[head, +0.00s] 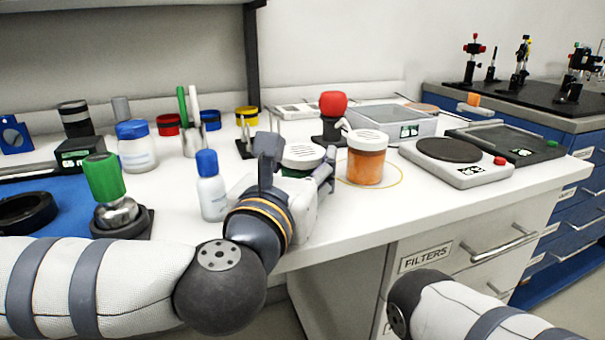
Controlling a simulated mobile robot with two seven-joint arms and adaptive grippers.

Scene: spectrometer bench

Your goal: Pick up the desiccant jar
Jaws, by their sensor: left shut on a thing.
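Two jars with white slotted lids are in view, and I cannot read a label saying which is the desiccant jar. One is an orange jar (366,162), upright on the bench inside a thin orange ring, right of my left gripper and apart from it. The other is a dark green jar (302,154), mostly hidden behind my left gripper (299,164). That gripper's fingers stand on either side of the green jar and are shut on it. I cannot tell whether the jar is off the bench. Only part of my right arm shows at the lower right; its gripper is out of view.
A blue-capped bottle (212,188) stands close to the left of my left gripper. A red-knobbed device (333,112) stands behind the jars. A balance (456,160) is to the right. The front bench strip right of the orange jar is clear.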

